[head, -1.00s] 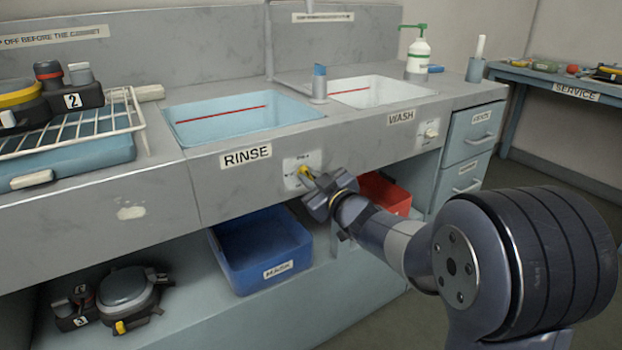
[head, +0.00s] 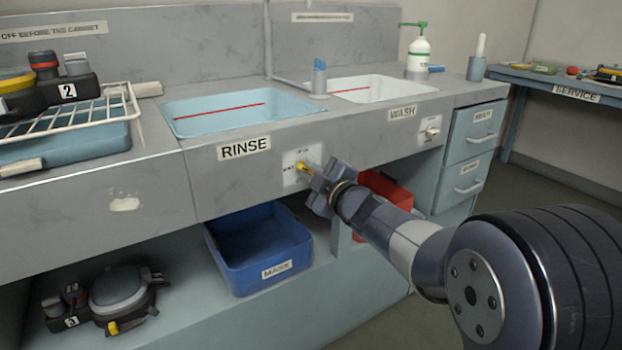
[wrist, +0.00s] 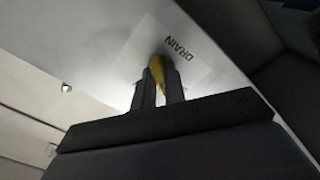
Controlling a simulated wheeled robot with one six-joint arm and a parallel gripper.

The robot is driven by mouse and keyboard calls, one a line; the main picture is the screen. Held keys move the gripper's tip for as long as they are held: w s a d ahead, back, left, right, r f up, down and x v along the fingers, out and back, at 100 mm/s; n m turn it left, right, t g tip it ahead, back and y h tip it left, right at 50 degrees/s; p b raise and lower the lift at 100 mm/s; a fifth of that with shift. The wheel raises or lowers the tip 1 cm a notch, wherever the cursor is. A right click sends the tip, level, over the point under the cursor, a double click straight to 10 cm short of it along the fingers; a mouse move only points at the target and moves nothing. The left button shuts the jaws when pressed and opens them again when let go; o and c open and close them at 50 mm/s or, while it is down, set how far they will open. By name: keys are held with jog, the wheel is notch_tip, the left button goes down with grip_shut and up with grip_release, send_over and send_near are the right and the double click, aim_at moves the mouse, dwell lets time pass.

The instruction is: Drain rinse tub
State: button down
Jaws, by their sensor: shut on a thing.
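The rinse tub (head: 215,108) is a light blue basin in the counter, with a red line on its inner wall and a RINSE label (head: 244,148) below it. A yellow drain handle (head: 303,168) sits on a white plate (head: 289,178) on the counter front, to the right of that label. My gripper (head: 312,171) is at the plate, shut on the handle. In the wrist view the two fingers (wrist: 158,90) hold the yellow handle (wrist: 157,70) between them, in front of the DRAIN lettering (wrist: 181,49). The fingers hide part of the handle. The water level cannot be told.
The white wash tub (head: 372,89) and its knob (head: 432,129) are to the right. A blue bin (head: 258,262) and a red bin (head: 385,190) stand below the counter near my arm. A wire rack (head: 95,122) with equipment is at the left.

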jog(key=shift+n+b, duration=0.4)
jog(key=shift+n, duration=0.5)
jog(key=c, duration=1.5)
grip_release()
jog(key=shift+o, duration=0.2)
jog(key=p+v, duration=0.2)
jog(key=v, duration=0.9)
jog(key=shift+w, duration=0.15)
